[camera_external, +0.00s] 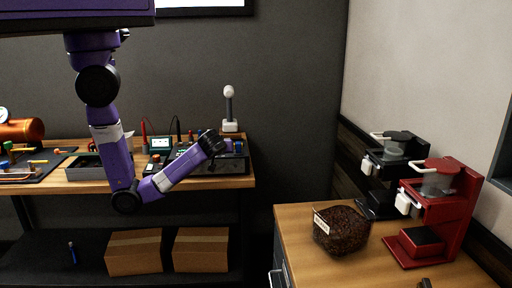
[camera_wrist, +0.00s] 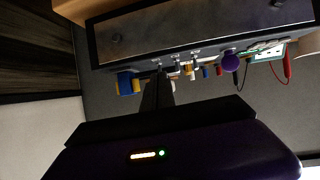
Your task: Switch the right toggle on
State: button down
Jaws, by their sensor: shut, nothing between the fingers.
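A dark panel box (camera_external: 222,168) with parts on its top lies on the workbench, and its front face fills the top of the wrist view (camera_wrist: 200,30), which is turned over. Small metallic toggles (camera_wrist: 195,51) stick out along the panel's edge there. Another small metallic piece (camera_wrist: 157,65), probably the right toggle, is just beyond my fingertips. My gripper (camera_external: 215,143) is over the panel in the external view. In the wrist view my gripper's fingers (camera_wrist: 158,82) are shut and empty. I cannot tell whether they touch the toggle, or its position.
A blue and yellow part (camera_wrist: 126,83) and a purple knob (camera_wrist: 229,58) stand beside the toggles. A grey tray (camera_external: 88,168) and a meter (camera_external: 160,144) are left of the panel. A white-headed stand (camera_external: 229,108) is behind it. Coffee brewers stand on the right counter (camera_external: 300,222).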

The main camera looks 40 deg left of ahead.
jog(key=shift+w+a+f, duration=0.3)
jog(key=shift+w+a, duration=0.1)
jog(key=shift+w, duration=0.1)
jog(key=shift+r, duration=0.1)
jog(key=shift+p, duration=0.35)
jog(key=shift+h, duration=0.3)
jog(key=shift+w+a+r+g+h+p, duration=0.2)
jog(key=shift+g+h+p, duration=0.1)
jog(key=shift+g+p, duration=0.3)
jog(key=shift+w+a+r+p, duration=0.2)
jog(key=shift+a+r+p, duration=0.1)
jog(key=shift+p, duration=0.3)
jog(key=shift+w+a+r, duration=0.1)
jog(key=shift+w+a, duration=0.05)
jog(key=shift+w, duration=0.1)
jog(key=shift+r, duration=0.1)
